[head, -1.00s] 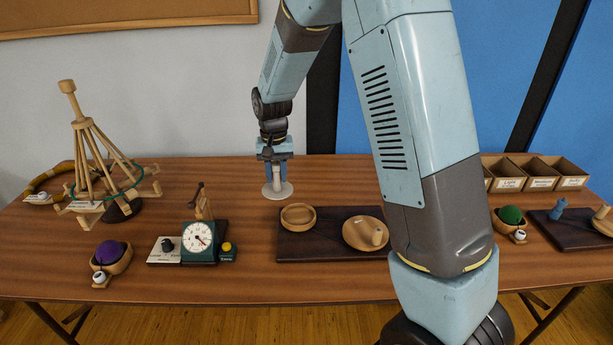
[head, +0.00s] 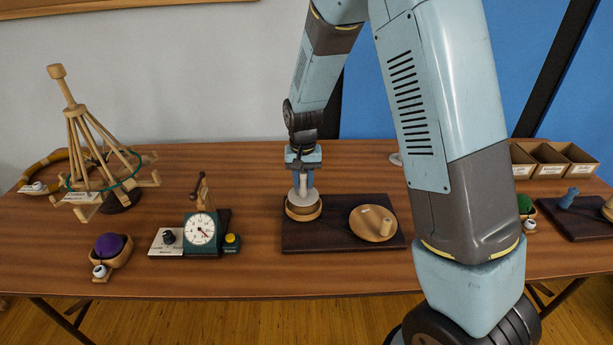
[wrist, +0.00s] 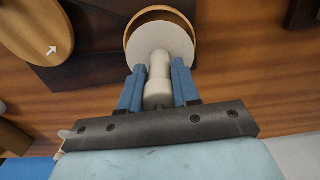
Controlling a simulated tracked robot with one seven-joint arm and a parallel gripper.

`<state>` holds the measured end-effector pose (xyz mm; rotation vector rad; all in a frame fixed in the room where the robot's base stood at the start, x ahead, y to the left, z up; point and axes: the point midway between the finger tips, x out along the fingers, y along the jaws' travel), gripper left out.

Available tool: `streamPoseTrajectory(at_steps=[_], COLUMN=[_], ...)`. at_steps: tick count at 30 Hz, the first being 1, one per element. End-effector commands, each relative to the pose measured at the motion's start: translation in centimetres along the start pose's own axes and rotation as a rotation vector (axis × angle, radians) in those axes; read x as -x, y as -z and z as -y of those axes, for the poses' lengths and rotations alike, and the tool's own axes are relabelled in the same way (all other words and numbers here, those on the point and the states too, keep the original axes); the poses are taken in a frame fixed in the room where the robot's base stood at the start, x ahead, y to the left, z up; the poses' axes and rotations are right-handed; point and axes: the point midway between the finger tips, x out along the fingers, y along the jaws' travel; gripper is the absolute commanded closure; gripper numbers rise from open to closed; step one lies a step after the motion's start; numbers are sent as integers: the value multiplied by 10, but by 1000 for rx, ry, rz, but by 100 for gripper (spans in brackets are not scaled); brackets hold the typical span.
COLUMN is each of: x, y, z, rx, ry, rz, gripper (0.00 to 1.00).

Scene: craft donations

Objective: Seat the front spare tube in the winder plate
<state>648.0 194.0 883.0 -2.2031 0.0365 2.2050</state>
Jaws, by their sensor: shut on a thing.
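My gripper (head: 303,182) is shut on a pale tube (wrist: 158,80) with a wide white disc at its foot (wrist: 160,45). It holds the tube upright over a shallow round wooden dish (head: 303,211) on the left of a dark board (head: 335,240). In the wrist view the disc covers much of the dish, whose rim (wrist: 150,13) shows beyond it. I cannot tell whether the disc touches the dish or hangs just above. Right of it on the board is a wooden wheel (head: 366,219) with a peg handle (head: 386,227) and a white arrow.
Another white disc (head: 395,158) stands behind, mostly hidden by my arm. A wooden yarn stand (head: 88,150), a purple ball in a holder (head: 110,246) and a green dial box (head: 201,231) stand to the left. Cardboard bins (head: 552,160) and a second board (head: 575,222) are on the right.

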Motion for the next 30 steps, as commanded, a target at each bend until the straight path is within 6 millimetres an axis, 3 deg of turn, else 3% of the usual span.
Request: streamPoseTrajectory(at_steps=[15, 30], x=[-29, -38], y=[0, 0], z=[0, 0], rx=[1, 1], ry=[-1, -1], rz=[1, 0], gripper=[97, 97])
